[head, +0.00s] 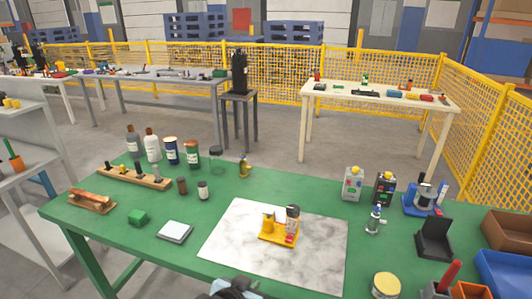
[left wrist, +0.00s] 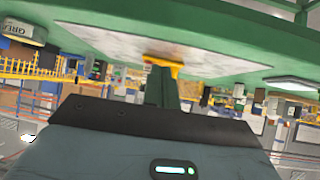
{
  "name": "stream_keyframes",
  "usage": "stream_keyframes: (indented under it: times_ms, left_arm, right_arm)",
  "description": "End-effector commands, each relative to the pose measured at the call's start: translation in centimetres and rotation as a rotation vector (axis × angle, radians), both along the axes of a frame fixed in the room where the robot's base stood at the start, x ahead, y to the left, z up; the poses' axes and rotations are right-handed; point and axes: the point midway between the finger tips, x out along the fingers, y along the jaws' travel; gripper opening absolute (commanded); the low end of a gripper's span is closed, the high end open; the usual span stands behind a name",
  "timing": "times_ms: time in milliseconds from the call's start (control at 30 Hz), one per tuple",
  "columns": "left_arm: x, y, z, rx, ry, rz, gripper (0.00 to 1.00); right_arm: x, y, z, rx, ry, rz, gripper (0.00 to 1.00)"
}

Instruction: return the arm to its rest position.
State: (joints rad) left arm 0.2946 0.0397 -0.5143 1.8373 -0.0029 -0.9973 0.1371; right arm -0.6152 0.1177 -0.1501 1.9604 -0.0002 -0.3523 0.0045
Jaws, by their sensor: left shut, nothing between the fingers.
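My left gripper (head: 236,289) shows only in part at the bottom edge of the head view, in front of the marble-patterned sheet. In the left wrist view its two fingers (left wrist: 163,88) are together and hold nothing. That view is upside down. My right gripper is out of view.
A black holder (head: 434,240) and blue bin (head: 505,272) stand at right. Yellow fencing lies behind.

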Motion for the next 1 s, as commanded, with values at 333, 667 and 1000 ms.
stream_keyframes:
  times_ms: [333, 667, 1000]
  left_arm:
    - [-6.9, 4.6, -7.8, -0.045, 0.058, 0.077, 0.00]
    - [-19.6, 12.3, -15.2, -0.026, 0.105, 0.189, 0.00]
    - [-27.4, 16.8, -16.8, 0.024, 0.113, 0.233, 0.00]
  right_arm:
    - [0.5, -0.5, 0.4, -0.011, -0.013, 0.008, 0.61]
    - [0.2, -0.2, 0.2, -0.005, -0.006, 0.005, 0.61]
    - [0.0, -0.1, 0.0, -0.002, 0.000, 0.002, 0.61]
